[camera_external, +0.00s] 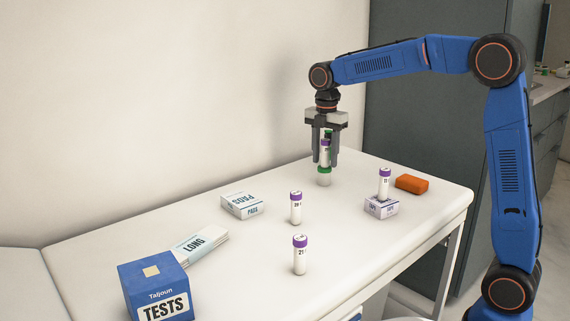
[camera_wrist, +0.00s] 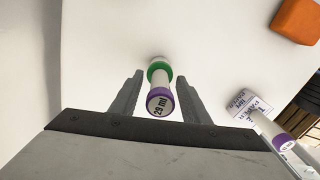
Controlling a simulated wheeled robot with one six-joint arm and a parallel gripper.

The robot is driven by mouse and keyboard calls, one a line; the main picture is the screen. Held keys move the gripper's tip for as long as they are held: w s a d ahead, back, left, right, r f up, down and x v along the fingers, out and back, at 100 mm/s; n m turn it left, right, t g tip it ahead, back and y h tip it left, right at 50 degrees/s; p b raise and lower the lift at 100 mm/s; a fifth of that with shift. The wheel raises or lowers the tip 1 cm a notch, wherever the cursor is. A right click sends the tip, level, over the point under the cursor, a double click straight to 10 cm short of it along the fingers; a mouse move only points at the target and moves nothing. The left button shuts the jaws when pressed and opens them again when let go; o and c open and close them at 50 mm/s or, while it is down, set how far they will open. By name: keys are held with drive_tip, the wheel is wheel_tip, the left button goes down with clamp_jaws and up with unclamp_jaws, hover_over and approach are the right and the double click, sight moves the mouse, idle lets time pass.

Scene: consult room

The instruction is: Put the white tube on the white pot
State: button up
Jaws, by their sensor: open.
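A white tube (camera_external: 324,156) with a purple cap stands upright on the white pot (camera_external: 324,181), which has a green lid, near the far edge of the table. In the wrist view the tube (camera_wrist: 160,86) shows its cap, marked 29 ml, and the pot's green rim (camera_wrist: 159,70) shows beyond it. My gripper (camera_external: 325,163) is open, pointing down, with a finger on either side of the tube. In the wrist view (camera_wrist: 158,88) there are gaps between the fingers and the tube. The fingers partly hide the tube in the outside view.
Other purple-capped tubes stand on the table (camera_external: 296,208) (camera_external: 300,256), and one (camera_external: 384,185) on a tape box (camera_external: 381,207). An orange block (camera_external: 411,184) lies at right. A pads box (camera_external: 242,205), a long packet (camera_external: 200,246) and a blue tests box (camera_external: 155,289) are at left.

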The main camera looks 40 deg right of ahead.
wheel_tip(320, 180, up, 12)
drive_tip(key=shift+f, duration=0.1)
idle(0.4)
drive_tip(key=shift+s+d+r, duration=0.1)
drive_tip(key=shift+s+r, duration=0.1)
drive_tip(key=shift+s, duration=0.1)
drive_tip(key=s+d+f+m+t, duration=0.1)
drive_tip(key=s+d+m, duration=0.3)
drive_tip(key=s, duration=0.6)
drive_tip(key=s+d+f+m+t, duration=0.1)
drive_tip(key=s+m, duration=0.4)
drive_tip(key=s, duration=0.5)
drive_tip(key=s+d+f+m+t, duration=0.2)
drive_tip(key=s+f+m, duration=0.9)
drive_tip(key=s, duration=0.8)
wheel_tip(320, 180, down, 3)
drive_tip(key=shift+s+d+f+t, duration=0.1)
drive_tip(key=shift+s+d+t, duration=0.1)
drive_tip(key=shift+d+t, duration=0.35)
